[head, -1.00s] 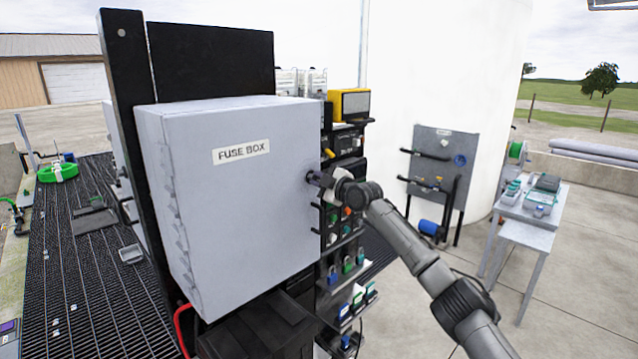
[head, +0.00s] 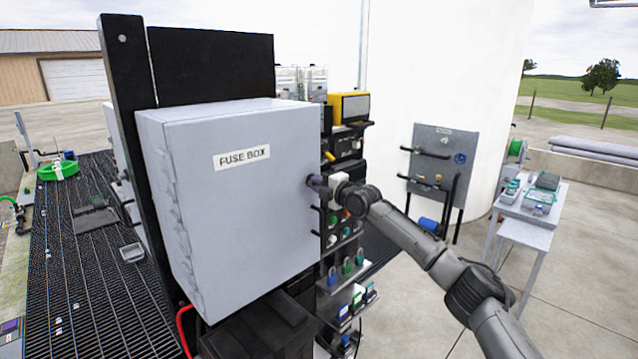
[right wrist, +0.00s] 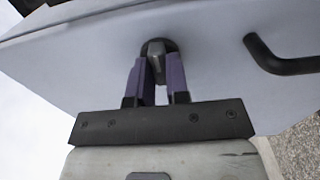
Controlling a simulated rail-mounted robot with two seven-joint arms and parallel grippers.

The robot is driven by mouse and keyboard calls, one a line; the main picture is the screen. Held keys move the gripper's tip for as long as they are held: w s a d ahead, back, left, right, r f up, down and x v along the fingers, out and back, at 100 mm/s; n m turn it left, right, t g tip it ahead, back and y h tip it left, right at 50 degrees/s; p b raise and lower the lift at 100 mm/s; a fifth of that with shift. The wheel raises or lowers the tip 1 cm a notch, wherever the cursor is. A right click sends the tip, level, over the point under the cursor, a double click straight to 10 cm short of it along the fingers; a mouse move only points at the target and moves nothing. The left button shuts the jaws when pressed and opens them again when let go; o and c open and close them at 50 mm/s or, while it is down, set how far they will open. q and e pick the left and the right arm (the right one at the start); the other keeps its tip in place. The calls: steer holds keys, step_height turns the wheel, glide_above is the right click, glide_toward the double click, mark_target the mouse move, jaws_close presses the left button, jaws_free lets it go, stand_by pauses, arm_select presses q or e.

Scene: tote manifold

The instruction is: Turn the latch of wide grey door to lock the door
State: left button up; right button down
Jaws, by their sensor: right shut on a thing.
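The wide grey door (head: 240,205) of the fuse box, labelled FUSE BOX, stands closed against the box body in the head view. Its latch is a small dark knob near the right edge. In the right wrist view the latch (right wrist: 156,50) sits between the purple fingers of my right gripper (right wrist: 157,75). In the head view my right gripper (head: 318,182) reaches the door from the right and is shut on the latch, hiding most of it. I cannot tell the latch's turn angle. My left gripper is not in view.
A black bent handle (right wrist: 285,55) sticks out beside the latch in the right wrist view. Shelves with padlocks (head: 345,268) and a yellow-black device (head: 349,106) stand right of the box. A grey table (head: 530,208) is far right. Open concrete floor lies at right.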

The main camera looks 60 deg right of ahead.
stand_by(0.4)
steer(key=c, duration=1.6)
jaws_free()
steer(key=o, duration=0.5)
steer(key=shift+s, duration=0.1)
steer(key=shift+s+f, duration=0.1)
steer(key=shift+s, duration=0.2)
steer(key=b+v, duration=1.3)
steer(key=b, duration=0.1)
